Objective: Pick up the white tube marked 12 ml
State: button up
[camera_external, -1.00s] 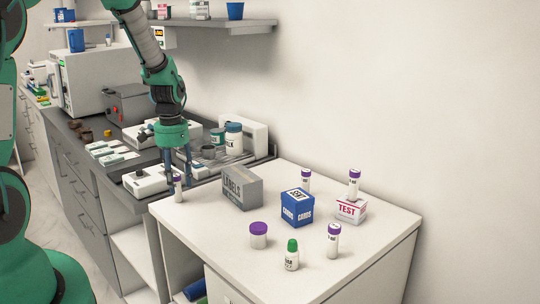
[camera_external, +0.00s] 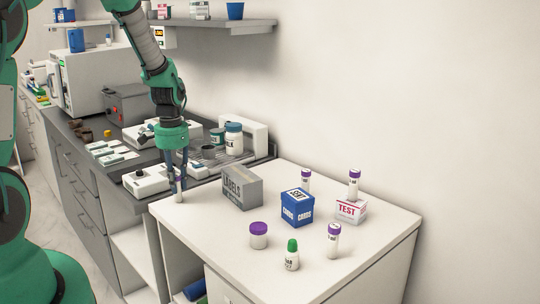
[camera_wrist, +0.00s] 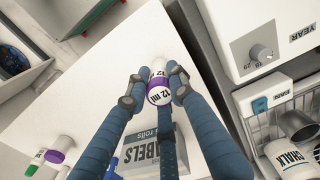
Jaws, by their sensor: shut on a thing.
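The white tube marked 12 ml (camera_wrist: 158,95) has a purple band and shows between my fingers in the wrist view. In the external view the tube (camera_external: 178,195) stands upright at the left corner of the white table (camera_external: 205,235). My gripper (camera_external: 178,180) points down over it with its fingers around the tube's upper part. In the wrist view my gripper (camera_wrist: 154,88) is shut on the tube, with fingers on both sides. The fingers partly hide the tube. I cannot tell whether its base touches the table.
A grey LABELS box (camera_external: 240,188) stands just right of my gripper. A blue CARDS box (camera_external: 297,207), a TEST box (camera_external: 350,210), and several purple-capped tubes and jars stand farther right. A grey counter with a white device (camera_external: 147,180) lies behind left. The table's front left is clear.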

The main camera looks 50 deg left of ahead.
jog(key=shift+r, duration=0.1)
jog(key=shift+r, duration=0.4)
notch_tip(320, 180, up, 3)
jog(key=s+d+r, duration=0.1)
jog(key=s+d, duration=0.7)
jog(key=s, duration=0.5)
jog(key=shift+s+d+p, duration=0.25)
jog(key=shift+p, duration=0.05)
